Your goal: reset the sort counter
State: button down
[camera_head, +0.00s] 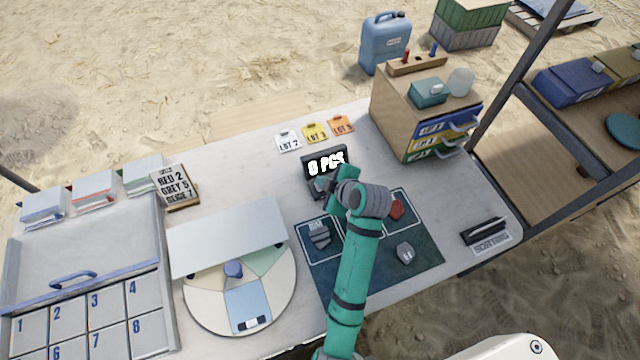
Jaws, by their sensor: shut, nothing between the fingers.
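The sort counter (310,186) is a small dark box on the table with a display reading "0 PCS" (326,163). My green arm reaches up from the bottom of the head view. My gripper (325,188) is at the counter's front, just below the display, and is shut with nothing held. The wrist hides part of the counter's right side. I cannot tell whether the fingertips touch it.
A round sorting tray (205,308) is left, a drawer cabinet (398,110) right. Lot tags (315,132) lie behind the counter.

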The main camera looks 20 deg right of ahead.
jog(key=shift+r, duration=0.45)
jog(key=shift+r, duration=2.55)
